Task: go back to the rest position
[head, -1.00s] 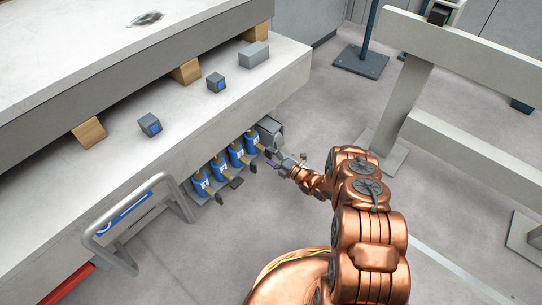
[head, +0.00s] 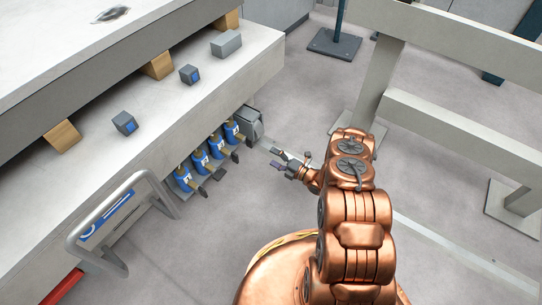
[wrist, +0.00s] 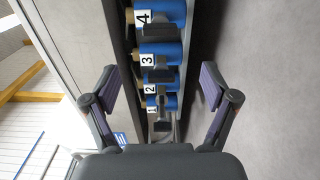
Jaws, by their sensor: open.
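My gripper (head: 281,158) is open and empty at the end of my copper-coloured arm, over the grey floor and to the right of the machine's side. In the wrist view my gripper (wrist: 160,100) shows its two dark fingers spread wide. Between and beyond them is a row of blue numbered units (wrist: 160,55), labelled 1 to 4, with dark handles. The same blue units (head: 207,155) show in the head view along the lower side of the machine, apart from my gripper.
A grey box (head: 249,123) sits at the end of the row. A tubular handle (head: 113,214) sticks out at the lower left. Grey blocks (head: 125,122) lie on the machine ledge (head: 160,105). A pale railing (head: 455,125) stands to the right. Open floor (head: 300,105) lies between.

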